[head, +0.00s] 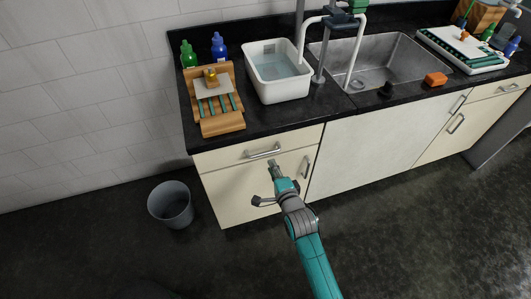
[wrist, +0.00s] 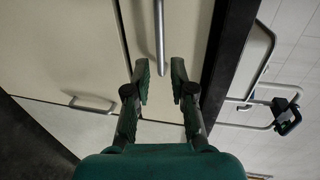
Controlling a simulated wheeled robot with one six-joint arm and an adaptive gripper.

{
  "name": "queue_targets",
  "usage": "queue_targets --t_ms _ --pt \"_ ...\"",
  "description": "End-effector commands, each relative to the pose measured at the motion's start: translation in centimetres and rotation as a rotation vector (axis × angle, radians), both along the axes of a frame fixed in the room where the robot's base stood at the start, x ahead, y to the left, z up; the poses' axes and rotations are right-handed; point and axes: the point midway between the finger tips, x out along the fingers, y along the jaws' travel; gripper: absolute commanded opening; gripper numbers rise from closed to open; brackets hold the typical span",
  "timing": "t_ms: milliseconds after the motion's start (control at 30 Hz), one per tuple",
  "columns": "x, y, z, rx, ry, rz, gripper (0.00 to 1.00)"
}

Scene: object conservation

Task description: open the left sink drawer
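The left drawer (head: 225,157) is a cream front under the black counter at the left end, and it looks shut. My gripper (head: 265,183) is in front of the cabinet, just below the handle in the picture. In the wrist view, my gripper (wrist: 160,72) is open, and the handle (wrist: 159,30) runs upward from between the fingertips. The fingers hold nothing; I cannot tell if either touches the handle.
A cabinet door with its own handle (head: 307,167) lies below the drawer. A grey bin (head: 171,204) stands on the floor at left. The counter (head: 255,128) carries a white basin (head: 280,88), a wooden rack (head: 223,124) and bottles. Floor in front is clear.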

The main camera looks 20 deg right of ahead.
Motion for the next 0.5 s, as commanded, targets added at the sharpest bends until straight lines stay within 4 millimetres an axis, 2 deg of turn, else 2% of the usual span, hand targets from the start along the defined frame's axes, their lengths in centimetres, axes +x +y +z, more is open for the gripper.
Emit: queue_targets --t_ms 300,500 --pt "5.4 0.0 -1.0 -0.002 -0.002 0.0 0.23" --pt "7.6 0.0 -1.5 -0.002 -0.002 0.0 0.23"
